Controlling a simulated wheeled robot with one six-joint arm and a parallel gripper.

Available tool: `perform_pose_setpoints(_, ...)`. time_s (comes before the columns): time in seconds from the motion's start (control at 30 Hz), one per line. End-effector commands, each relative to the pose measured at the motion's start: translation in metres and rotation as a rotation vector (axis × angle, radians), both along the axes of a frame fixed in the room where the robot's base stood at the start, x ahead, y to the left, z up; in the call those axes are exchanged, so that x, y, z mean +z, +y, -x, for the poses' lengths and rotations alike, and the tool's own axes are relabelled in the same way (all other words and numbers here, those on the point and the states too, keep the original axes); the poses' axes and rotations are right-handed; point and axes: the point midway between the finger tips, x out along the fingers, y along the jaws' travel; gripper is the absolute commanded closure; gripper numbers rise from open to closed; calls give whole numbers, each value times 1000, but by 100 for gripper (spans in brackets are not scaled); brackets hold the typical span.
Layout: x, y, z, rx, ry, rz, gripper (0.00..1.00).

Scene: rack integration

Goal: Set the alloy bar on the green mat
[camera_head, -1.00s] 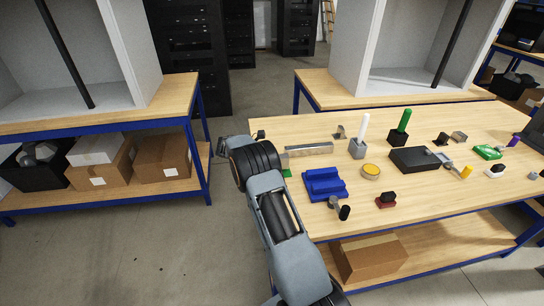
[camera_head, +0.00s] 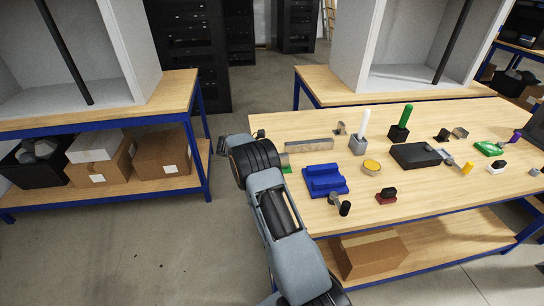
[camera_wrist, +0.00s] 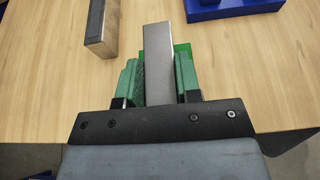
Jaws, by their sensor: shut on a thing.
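My gripper (camera_wrist: 158,82) has green-padded fingers, shut on the sides of a plain silver-grey alloy bar (camera_wrist: 158,45). The bar points forward from between the fingers. The green mat (camera_wrist: 184,49) shows beneath and beside the bar in the wrist view, mostly hidden by the bar and fingers. I cannot tell whether the bar touches the mat. In the head view a small corner of the green mat (camera_head: 287,169) shows beside my wrist, and my arm hides most of the grip.
A second, longer bar (camera_head: 308,145) lies on the table just beyond the gripper; it is at upper left in the wrist view (camera_wrist: 102,25). A blue block (camera_head: 324,181) lies to the right. Several small items crowd the table's right side. Bare wood (camera_wrist: 250,70) lies right of the mat.

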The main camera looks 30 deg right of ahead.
Motion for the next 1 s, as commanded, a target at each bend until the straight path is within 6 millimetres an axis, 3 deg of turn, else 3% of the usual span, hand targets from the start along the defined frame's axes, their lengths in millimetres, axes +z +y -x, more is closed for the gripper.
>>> perform_pose_setpoints(0.07, -2, 0, 0, 0, 0, 1, 100)
perform_pose_setpoints(0.1, -1, 0, 0, 1, -1, 0, 66)
perform_pose_setpoints(0.4, -1, 0, 0, 0, 0, 0, 38)
perform_pose_setpoints(0.73, -1, 6, -3, 2, 0, 0, 38)
perform_pose_setpoints(1.0, 16, 47, -20, 4, -3, 0, 38)
